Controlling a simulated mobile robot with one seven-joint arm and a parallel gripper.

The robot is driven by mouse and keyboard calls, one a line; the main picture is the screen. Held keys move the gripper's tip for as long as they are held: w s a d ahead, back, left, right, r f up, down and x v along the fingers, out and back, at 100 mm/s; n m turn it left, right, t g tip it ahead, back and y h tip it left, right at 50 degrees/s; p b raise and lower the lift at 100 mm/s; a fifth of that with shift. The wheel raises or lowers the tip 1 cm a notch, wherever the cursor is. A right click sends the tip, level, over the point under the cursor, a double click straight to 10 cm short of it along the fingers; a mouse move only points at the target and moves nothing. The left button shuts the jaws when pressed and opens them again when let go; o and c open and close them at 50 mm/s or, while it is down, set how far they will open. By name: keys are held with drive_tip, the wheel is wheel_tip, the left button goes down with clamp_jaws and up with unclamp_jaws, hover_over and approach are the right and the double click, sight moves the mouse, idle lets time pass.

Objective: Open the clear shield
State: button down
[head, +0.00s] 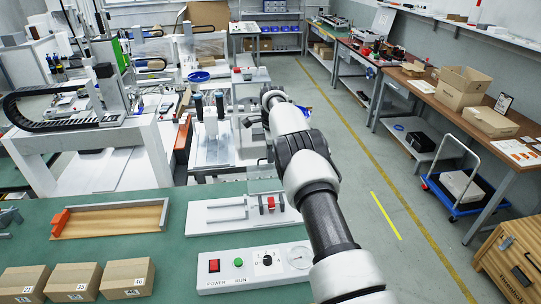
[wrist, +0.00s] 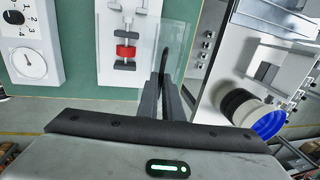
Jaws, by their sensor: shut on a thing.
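The clear shield (wrist: 176,38) is a see-through panel in the wrist view, beside the white fixture plate (wrist: 112,65) with the red part (wrist: 126,52). My gripper (wrist: 166,78) has its two dark fingers close together at the shield's lower edge, shut on it. A dark strip shows between the fingertips, and I cannot tell whether it is a handle. In the head view the shield (head: 265,186) shows faintly at the back of the fixture plate (head: 205,226), behind the red part (head: 270,203). My gripper is not clearly visible there.
A control box (head: 254,268) with a red power button and a gauge stands in front of the fixture on the green bench (head: 150,238). Several cardboard boxes (head: 127,278) and a wooden tray (head: 110,219) are to the left. Open floor lies to the right.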

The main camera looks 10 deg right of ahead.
drive_tip(key=shift+s+f, duration=0.25)
drive_tip(key=shift+f, duration=0.35)
drive_tip(key=c, duration=1.9)
unclamp_jaws()
drive_tip(key=shift+w, duration=0.25)
drive_tip(key=shift+r, duration=0.45)
drive_tip(key=s+r, duration=0.1)
drive_tip(key=r, duration=0.4)
drive_tip(key=s+r, duration=0.1)
drive_tip(key=r, duration=0.5)
drive_tip(key=s+r, duration=0.1)
drive_tip(key=r, duration=0.4)
drive_tip(key=shift+r, duration=0.3)
